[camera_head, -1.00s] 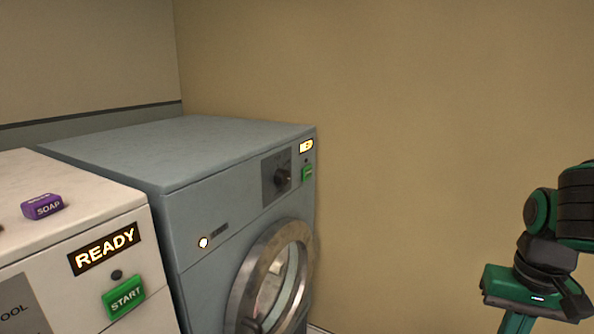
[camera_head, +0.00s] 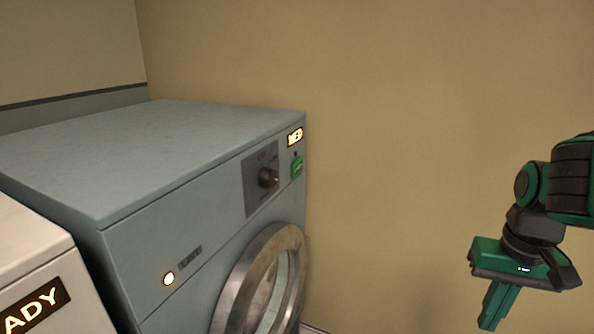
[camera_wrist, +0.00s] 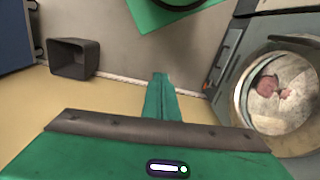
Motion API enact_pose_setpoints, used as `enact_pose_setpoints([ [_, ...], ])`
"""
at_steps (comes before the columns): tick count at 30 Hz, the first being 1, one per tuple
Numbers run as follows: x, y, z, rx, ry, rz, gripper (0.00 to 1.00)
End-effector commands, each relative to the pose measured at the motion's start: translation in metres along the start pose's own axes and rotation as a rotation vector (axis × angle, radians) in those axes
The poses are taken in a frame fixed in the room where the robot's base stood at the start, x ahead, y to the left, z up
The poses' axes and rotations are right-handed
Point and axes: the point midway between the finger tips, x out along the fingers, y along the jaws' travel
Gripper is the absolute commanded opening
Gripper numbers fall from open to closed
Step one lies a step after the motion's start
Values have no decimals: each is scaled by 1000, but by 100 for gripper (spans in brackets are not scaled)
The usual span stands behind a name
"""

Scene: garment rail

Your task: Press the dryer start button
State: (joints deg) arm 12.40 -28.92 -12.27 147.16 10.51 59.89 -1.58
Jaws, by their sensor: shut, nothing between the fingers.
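The dryer (camera_head: 200,190) is a blue-grey front-loading machine at the left in the head view. A small green button (camera_head: 297,167) sits at the right end of its front panel, below a lit display (camera_head: 295,137) and right of a dark knob (camera_head: 268,178). The button's label is too small to read. My gripper (camera_head: 491,318) is at the lower right of the head view, fingers pointing down, shut and empty, well apart from the dryer. Its shut fingers also show in the wrist view (camera_wrist: 161,82).
Bare wall lies between dryer and arm.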

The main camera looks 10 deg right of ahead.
Motion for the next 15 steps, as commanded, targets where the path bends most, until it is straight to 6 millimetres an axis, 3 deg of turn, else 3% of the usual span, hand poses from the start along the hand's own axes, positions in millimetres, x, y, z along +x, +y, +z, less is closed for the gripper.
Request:
enact_pose_setpoints([
  [4, 2, -14, -40, -115, 94, -4, 0],
  [8, 3, -48, -100, -300, 248, -19, 0],
  [15, -6, -145, -207, -655, 584, -69, 0],
])
